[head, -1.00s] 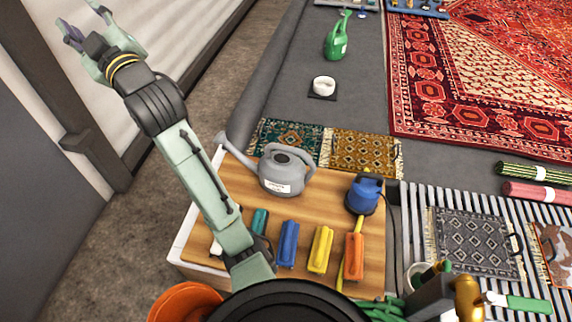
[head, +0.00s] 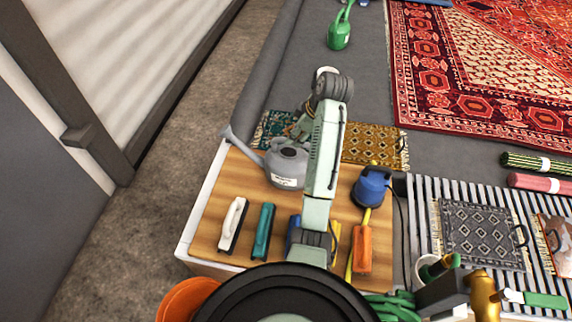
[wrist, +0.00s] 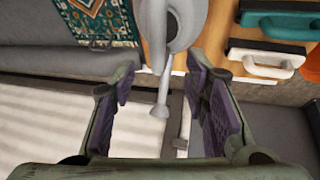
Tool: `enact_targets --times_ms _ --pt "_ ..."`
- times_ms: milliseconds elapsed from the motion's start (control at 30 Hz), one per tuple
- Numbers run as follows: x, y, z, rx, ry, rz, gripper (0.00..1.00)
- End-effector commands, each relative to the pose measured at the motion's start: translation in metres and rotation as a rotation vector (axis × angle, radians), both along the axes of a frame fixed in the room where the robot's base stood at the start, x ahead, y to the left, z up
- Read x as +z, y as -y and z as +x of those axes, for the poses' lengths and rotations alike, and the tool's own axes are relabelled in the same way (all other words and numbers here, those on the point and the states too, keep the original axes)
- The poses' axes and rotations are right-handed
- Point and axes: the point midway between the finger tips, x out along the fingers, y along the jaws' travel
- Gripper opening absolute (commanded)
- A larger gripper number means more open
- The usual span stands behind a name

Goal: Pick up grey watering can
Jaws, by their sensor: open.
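The grey watering can (head: 287,168) stands upright on the wooden table top (head: 215,218), with a white label on its side and its spout pointing left. My arm crosses in front of its right side and hides that part. My gripper (head: 299,128) is at the can's far upper side in the head view, partly hidden by my wrist. In the wrist view, the can's body (wrist: 180,25) is at the top, and its spout reaches down between the two spread fingers of my gripper (wrist: 166,100). The gripper is open and holds nothing; I cannot tell whether it touches the can.
A blue device (head: 371,186) stands right of the can. A green watering can (head: 339,32) is farther back. Small rugs lie beyond the table.

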Motion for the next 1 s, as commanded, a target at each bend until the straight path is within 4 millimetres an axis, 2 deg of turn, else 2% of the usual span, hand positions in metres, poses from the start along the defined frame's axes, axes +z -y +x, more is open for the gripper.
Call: enact_targets --times_ms 100,333,633,900,1000 --pt "-0.016 -0.006 0.005 -0.001 -0.001 0.000 0.41" --pt "-0.031 -0.013 0.011 -0.001 -0.001 -0.001 0.41" --pt "-0.066 -0.028 0.025 -0.002 0.001 0.000 0.41" --pt "-0.071 -0.029 0.027 -0.002 0.003 -0.001 0.41" --pt "-0.070 -0.029 0.027 -0.002 0.003 -0.001 0.36"
